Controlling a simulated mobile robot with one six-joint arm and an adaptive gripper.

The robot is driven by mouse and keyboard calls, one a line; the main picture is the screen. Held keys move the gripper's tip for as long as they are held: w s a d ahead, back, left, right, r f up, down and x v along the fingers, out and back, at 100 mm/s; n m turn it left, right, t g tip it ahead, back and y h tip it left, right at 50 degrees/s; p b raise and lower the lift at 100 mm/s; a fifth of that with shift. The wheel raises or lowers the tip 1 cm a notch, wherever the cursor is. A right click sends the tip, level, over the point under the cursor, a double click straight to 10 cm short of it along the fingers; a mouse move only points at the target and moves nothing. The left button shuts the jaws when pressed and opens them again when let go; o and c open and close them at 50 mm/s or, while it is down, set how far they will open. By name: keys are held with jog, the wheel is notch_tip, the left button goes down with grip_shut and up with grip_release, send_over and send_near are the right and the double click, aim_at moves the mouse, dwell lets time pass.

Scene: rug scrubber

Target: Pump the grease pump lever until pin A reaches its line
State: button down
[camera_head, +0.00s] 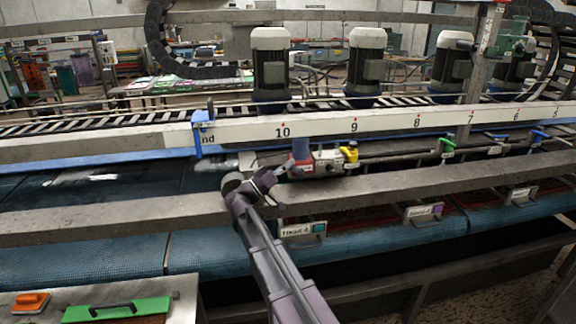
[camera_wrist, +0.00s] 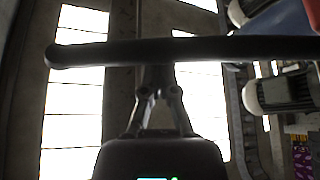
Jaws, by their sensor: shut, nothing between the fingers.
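The unit I take for the grease pump (camera_head: 318,163) sits on the rail, with a red and blue cylinder on top and a yellow part at its right. My gripper (camera_head: 280,170) is just left of it, small and dark. In the wrist view my gripper (camera_wrist: 158,92) is shut and empty, its fingers meeting. A dark bar with a rounded left end, likely the lever (camera_wrist: 110,53), crosses the view just beyond the fingertips. I cannot tell whether they touch it. Pin A and its line cannot be made out.
Grey motors (camera_head: 271,62) stand behind the numbered white beam (camera_head: 390,124). A steel rail (camera_head: 400,180) runs in front of the pump. A bench with a green tool (camera_head: 117,310) is at lower left. Bright ceiling panels (camera_wrist: 75,105) fill the wrist view's background.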

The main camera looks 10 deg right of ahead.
notch_tip(320, 180, down, 6)
jog(key=s+b, duration=0.2)
jog(key=b, duration=0.4)
jog(key=shift+s+f, duration=0.2)
jog(key=shift+f, duration=0.05)
jog(key=shift+g, duration=0.3)
jog(key=shift+r, duration=0.1)
